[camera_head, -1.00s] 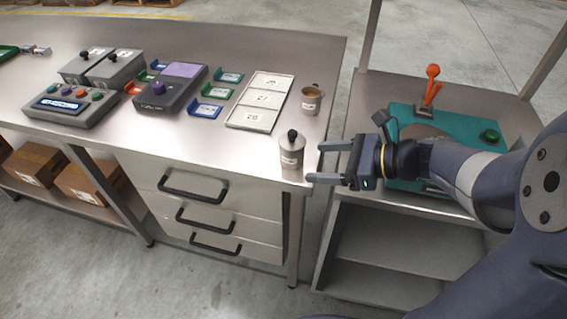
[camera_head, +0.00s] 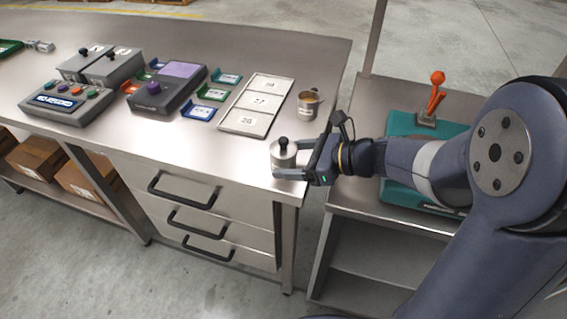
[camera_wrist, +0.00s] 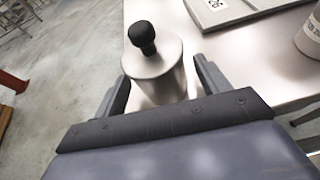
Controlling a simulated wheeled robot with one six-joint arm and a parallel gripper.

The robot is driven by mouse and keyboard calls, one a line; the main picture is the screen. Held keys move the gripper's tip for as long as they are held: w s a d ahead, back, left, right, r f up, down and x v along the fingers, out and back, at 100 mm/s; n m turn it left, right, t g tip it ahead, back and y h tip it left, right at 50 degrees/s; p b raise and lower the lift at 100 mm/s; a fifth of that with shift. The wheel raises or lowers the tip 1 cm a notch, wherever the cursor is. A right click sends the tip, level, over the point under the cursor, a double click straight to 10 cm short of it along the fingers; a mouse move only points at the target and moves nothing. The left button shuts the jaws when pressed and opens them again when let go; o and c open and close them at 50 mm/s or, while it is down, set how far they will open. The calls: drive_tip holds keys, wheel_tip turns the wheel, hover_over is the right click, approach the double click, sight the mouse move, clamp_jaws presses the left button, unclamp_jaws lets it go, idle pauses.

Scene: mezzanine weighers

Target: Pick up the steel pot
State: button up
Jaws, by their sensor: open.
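The steel pot (camera_head: 283,157) is a small upright cylinder with a black knob on top, standing near the front right corner of the steel bench. It also shows in the wrist view (camera_wrist: 157,70), upright between the two fingers. My gripper (camera_head: 294,163) is level with the pot, reaching in from the right with its jaws open. In the wrist view my gripper's fingers (camera_wrist: 160,90) lie one on each side of the pot. I cannot tell whether either finger touches it.
A steel mug (camera_head: 308,104) stands behind the pot. A numbered tray (camera_head: 233,123) lies to the left, with a purple-topped device (camera_head: 168,88) beyond. A teal machine with an orange lever (camera_head: 433,100) stands on the lower right table.

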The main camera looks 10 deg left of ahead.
drive_tip(key=shift+x, duration=1.15)
drive_tip(key=shift+c, duration=0.5)
drive_tip(key=c, duration=1.2)
